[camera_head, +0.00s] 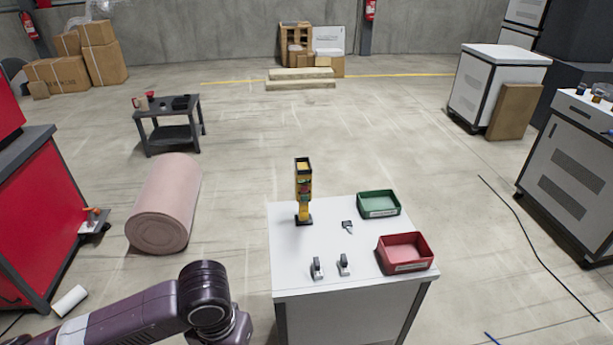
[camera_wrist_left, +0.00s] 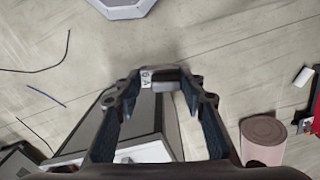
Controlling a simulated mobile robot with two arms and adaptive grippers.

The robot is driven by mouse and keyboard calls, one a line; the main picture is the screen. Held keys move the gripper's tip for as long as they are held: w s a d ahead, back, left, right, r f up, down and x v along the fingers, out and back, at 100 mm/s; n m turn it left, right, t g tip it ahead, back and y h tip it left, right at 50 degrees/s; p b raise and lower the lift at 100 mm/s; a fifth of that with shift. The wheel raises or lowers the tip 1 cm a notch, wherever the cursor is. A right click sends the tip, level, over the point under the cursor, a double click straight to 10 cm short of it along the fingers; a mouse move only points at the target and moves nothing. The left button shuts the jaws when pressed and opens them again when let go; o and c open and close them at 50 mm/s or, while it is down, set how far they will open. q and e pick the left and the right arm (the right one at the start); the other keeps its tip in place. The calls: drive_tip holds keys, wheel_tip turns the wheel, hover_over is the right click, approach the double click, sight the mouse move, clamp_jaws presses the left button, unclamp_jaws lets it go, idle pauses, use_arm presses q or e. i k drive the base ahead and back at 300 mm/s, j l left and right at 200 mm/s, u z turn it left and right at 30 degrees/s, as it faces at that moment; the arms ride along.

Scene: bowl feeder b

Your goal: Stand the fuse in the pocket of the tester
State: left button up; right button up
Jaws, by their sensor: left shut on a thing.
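An upright yellow, green and black device (camera_head: 303,203), which looks like the tester, stands on a dark foot at the back left of the white table. Its top looks open and dark inside; I cannot make out the pocket's details. In the left wrist view, my left gripper (camera_wrist_left: 160,82) is shut on a small grey piece with a white marked label, apparently the fuse (camera_wrist_left: 162,78), held between the fingertips. The gripper is outside the head view, where only my left arm shows at the bottom, left of the table. My right gripper is not in view.
The white table (camera_head: 295,277) carries a green bin (camera_head: 379,210), a red bin (camera_head: 404,266), two small grey pieces (camera_head: 317,268) (camera_head: 344,264) at the front and another small piece (camera_head: 347,227) in the middle. A pink roll (camera_head: 160,230) lies on the floor to the left.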

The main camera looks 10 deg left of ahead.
sight(304, 167)
drive_tip(key=z, duration=1.45)
drive_tip(key=j+z, duration=0.2)
drive_tip(key=z, duration=0.3)
drive_tip(key=j+z, duration=0.15)
drive_tip(key=z, duration=0.35)
drive_tip(key=k+j+z, duration=0.15)
drive_tip(key=z, duration=0.35)
drive_tip(key=k+j, duration=0.3)
drive_tip(key=j, duration=0.2)
drive_tip(key=k+j, duration=0.3)
drive_tip(key=j, duration=0.15)
drive_tip(key=k+j, duration=0.3)
drive_tip(key=j, duration=0.2)
drive_tip(key=k+j, duration=0.3)
drive_tip(key=j, duration=0.15)
